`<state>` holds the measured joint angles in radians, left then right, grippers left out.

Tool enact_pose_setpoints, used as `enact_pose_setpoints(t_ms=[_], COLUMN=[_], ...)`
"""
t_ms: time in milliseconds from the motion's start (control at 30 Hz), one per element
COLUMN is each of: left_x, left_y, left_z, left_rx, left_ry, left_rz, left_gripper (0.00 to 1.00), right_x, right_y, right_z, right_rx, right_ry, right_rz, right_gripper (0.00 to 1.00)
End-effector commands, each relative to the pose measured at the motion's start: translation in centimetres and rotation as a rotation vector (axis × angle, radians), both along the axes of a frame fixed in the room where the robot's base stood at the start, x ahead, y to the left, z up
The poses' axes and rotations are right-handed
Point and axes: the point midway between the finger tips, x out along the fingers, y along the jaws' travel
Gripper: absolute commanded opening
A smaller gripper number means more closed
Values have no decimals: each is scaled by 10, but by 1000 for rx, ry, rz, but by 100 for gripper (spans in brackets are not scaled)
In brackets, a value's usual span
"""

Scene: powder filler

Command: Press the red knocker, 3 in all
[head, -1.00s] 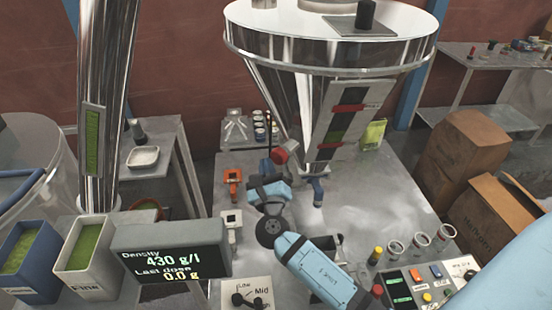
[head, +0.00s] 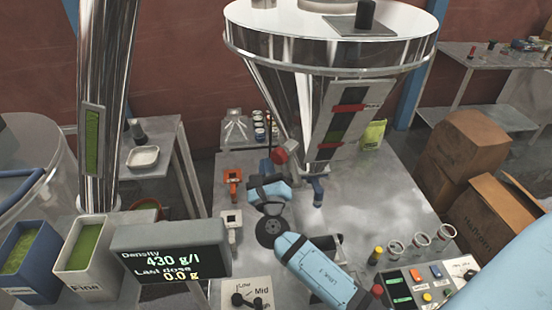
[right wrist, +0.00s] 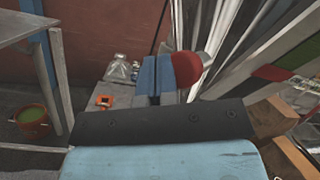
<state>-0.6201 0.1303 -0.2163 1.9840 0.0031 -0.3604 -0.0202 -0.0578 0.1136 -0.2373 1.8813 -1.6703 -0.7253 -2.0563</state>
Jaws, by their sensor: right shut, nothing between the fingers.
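The red knocker (head: 279,156) is a round red head on a grey mount at the lower side of the steel hopper (head: 285,100). It also shows in the right wrist view (right wrist: 187,69), just right of the fingertips. My right gripper (head: 266,166) is shut and empty, its fingers pointing away from me and lying just left of the knocker. In the right wrist view its blue fingers (right wrist: 158,75) are together and overlap the knocker's left edge. I cannot tell whether they touch it. My left gripper is not in view.
A display (head: 170,251) reads density 430 g/l and last dose 0.0 g. A control panel (head: 425,285) with buttons and several round cups stand at the right front. Bins of green powder stand at the left. The table right of the hopper outlet (head: 318,190) is mostly clear.

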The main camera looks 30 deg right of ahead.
Motion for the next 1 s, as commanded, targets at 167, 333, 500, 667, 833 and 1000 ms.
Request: enact_pose_setpoints(t_ms=[167,333,500,667,833,1000], left_x=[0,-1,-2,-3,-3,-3], left_y=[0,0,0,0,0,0], left_z=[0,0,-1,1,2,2], left_rx=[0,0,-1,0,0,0], left_ry=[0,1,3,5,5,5], left_rz=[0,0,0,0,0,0], left_gripper=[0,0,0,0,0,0], right_x=[0,0,0,2,3,3], right_y=[0,0,0,-5,-8,-8], right_z=[0,0,0,1,0,0], right_rx=[0,0,0,-1,0,0], right_ry=[0,0,0,0,0,0], right_rz=[0,0,0,0,0,0], right_gripper=[0,0,0,0,0,0])
